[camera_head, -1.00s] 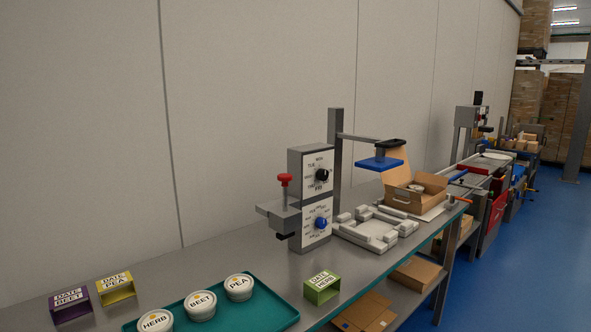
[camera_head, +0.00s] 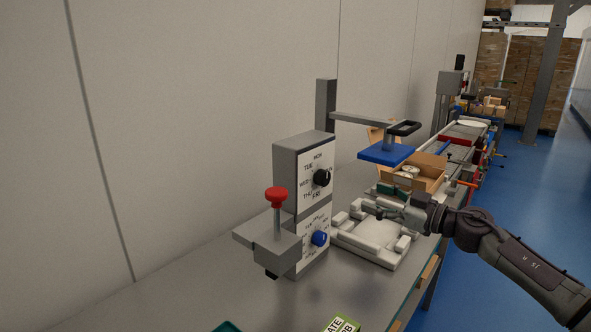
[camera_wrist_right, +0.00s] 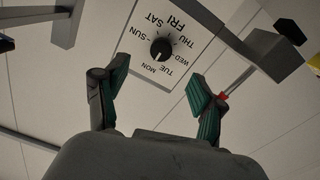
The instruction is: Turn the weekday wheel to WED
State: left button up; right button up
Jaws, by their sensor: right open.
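The weekday wheel, a black knob (camera_head: 321,177), sits on a white dial plate on the upper front of the grey stamping machine (camera_head: 302,148). The plate carries weekday words around the knob. In the right wrist view the knob (camera_wrist_right: 161,47) appears upside down, and its pale mark seems to point toward MON. My right gripper (camera_head: 386,203) is to the right of the wheel, apart from it, over the grey fixture. In the right wrist view the right gripper (camera_wrist_right: 158,80) is open and empty, its green-padded fingers spread below the knob. My left gripper is not seen.
A blue knob (camera_head: 319,238) sits on the lower dial. A red-topped lever (camera_head: 277,198) stands at the machine's left. A blue plate (camera_head: 386,153) on an arm overhangs the grey fixture (camera_head: 369,240). An open carton (camera_head: 428,170) stands behind.

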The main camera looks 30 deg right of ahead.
aim_at(327, 179)
jog(key=w+a+p, duration=0.1)
jog(key=w, duration=0.1)
jog(key=w+a+r+p, duration=0.1)
jog(key=w, duration=0.1)
jog(key=w+a+p, duration=0.1)
jog(key=w, duration=0.2)
jog(key=shift+a+r, duration=0.4)
jog(key=x, duration=0.2)
jog(key=p+x, duration=0.1)
jog(key=x, duration=0.1)
jog(key=shift+w+f, duration=0.15)
jog(key=shift+f, duration=0.1)
jog(key=shift+w+a, duration=0.3)
jog(key=shift+w, duration=0.25)
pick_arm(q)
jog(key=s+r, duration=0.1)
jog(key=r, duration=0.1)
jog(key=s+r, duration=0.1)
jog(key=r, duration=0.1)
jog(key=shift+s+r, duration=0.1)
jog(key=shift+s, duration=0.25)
pick_arm(e)
jog(key=shift+f, duration=0.1)
jog(key=shift+c, duration=0.3)
jog(key=c, duration=1.1)
